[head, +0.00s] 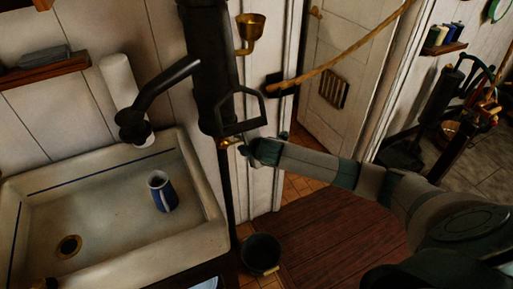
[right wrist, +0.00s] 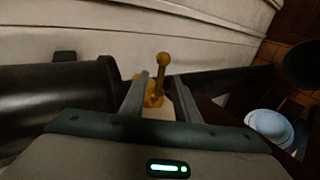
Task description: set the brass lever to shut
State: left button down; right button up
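The brass lever (head: 229,143) sits low on the black pump's pipe, right of the sink. In the right wrist view the lever (right wrist: 163,60) shows its round knob standing up from a brass body. My right gripper (head: 245,149) reaches in from the right, close beside the lever. In the right wrist view my right gripper (right wrist: 160,100) has its two fingers apart, with the lever between or just beyond their tips. I cannot tell whether either finger touches it. My left gripper is not in view.
The black pump (head: 208,70) stands behind, with a dark loop handle (head: 243,115) just above my gripper. A sink (head: 110,215) holding a blue-and-white mug (head: 161,192) is at left. A dark bucket (head: 261,253) stands on the floor below. A rope (head: 345,55) hangs across the doorway.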

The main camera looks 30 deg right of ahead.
jog(key=b+v, duration=0.3)
jog(key=v, duration=1.2)
jog(key=shift+s+r+b, duration=0.15)
jog(key=shift+s+b, duration=0.15)
jog(key=shift+s, duration=0.05)
jog(key=d+f+m+g+b, duration=0.15)
jog(key=f+m, duration=0.25)
jog(key=f, duration=1.2)
jog(key=d+f+m+g+b, duration=0.1)
jog(key=d+f+m, duration=0.2)
jog(key=f, duration=1.3)
jog(key=s+f+m+g+h, duration=0.1)
jog(key=s+f+m, duration=0.1)
jog(key=s+f, duration=0.7)
jog(key=s+f+m+g, duration=0.2)
jog(key=s+f, duration=0.3)
jog(key=f, duration=0.7)
jog(key=s+a+f+m+g, duration=0.1)
jog(key=s+a+f, duration=0.2)
jog(key=s, duration=1)
jog(key=s+a+f+m+g+b, duration=0.1)
jog(key=s+a+f+m+g, duration=0.1)
jog(key=s+f, duration=0.8)
jog(key=s+a+f+m+g+y+b, duration=0.1)
jog(key=s+a+f, duration=0.4)
jog(key=s, duration=1.1)
jog(key=shift+f+g, duration=0.35)
jog(key=shift+f, duration=0.35)
